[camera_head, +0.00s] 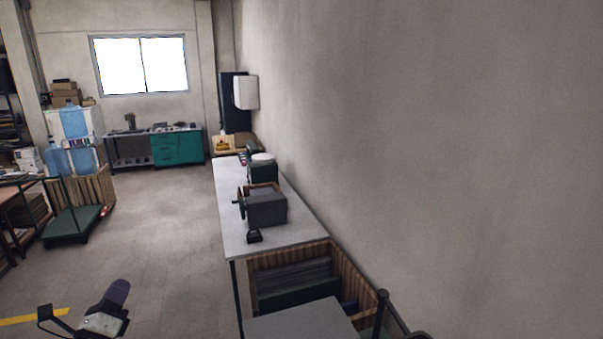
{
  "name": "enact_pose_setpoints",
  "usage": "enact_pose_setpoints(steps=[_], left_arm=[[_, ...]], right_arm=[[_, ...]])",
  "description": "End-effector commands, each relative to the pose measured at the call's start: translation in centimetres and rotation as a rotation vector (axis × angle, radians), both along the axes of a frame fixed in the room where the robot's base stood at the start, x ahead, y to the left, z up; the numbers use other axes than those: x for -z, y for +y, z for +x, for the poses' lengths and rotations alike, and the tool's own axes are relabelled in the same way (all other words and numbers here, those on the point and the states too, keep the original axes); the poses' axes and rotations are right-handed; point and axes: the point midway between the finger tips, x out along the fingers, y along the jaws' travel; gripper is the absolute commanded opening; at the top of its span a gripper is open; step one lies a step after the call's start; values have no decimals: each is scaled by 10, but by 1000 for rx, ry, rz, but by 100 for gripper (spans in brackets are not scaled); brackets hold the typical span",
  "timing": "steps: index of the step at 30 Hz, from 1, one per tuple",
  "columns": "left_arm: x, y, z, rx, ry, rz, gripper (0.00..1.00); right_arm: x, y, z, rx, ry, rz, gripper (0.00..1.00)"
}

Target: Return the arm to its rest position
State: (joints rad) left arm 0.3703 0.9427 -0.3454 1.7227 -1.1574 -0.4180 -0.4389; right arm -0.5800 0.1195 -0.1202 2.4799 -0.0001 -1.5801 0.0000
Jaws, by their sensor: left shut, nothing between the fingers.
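My left gripper (117,291) shows at the bottom left, with a grey-white body, a rounded dark purple end and a thin dark bracket at its left. It is shut, with nothing held. It is over the open floor, apart from the long table. The rest of the left arm is outside the picture. My right gripper is not in view.
A long white-topped table (236,222) runs along the right wall, with a dark grey machine (267,210) on it. A wooden crate (350,281) and a grey surface (303,322) are nearer. A green cart (73,224) stands left. The middle floor is clear.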

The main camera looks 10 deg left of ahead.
Motion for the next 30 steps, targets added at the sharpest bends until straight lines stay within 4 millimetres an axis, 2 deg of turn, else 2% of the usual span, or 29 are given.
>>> enact_pose_setpoints(steps=[1,2,5,8,10,12,16,18,21,24,30], left_arm=[[-11,-1,-7,-17,-56,-190,0],[-15,1,-11,-33,-83,-307,0],[-12,3,-29,-89,-145,-700,0],[15,-6,-51,-175,-145,-1088,0],[46,-23,-72,-263,-96,-1353,0],[81,-50,-99,-370,4,-1582,0],[131,-110,-154,-520,262,-1839,0],[148,-147,-186,-546,411,-1957,0],[163,-192,-235,-570,566,-2111,0],[178,-212,-277,-656,617,-2203,0],[215,-235,-345,-888,699,-2281,0]], right_arm=[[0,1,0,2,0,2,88],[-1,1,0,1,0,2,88],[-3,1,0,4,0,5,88],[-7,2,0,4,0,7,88],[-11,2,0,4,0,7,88],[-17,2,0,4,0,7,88],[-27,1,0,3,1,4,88],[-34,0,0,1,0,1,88],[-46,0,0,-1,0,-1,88],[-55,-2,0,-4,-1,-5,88],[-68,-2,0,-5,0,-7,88]])
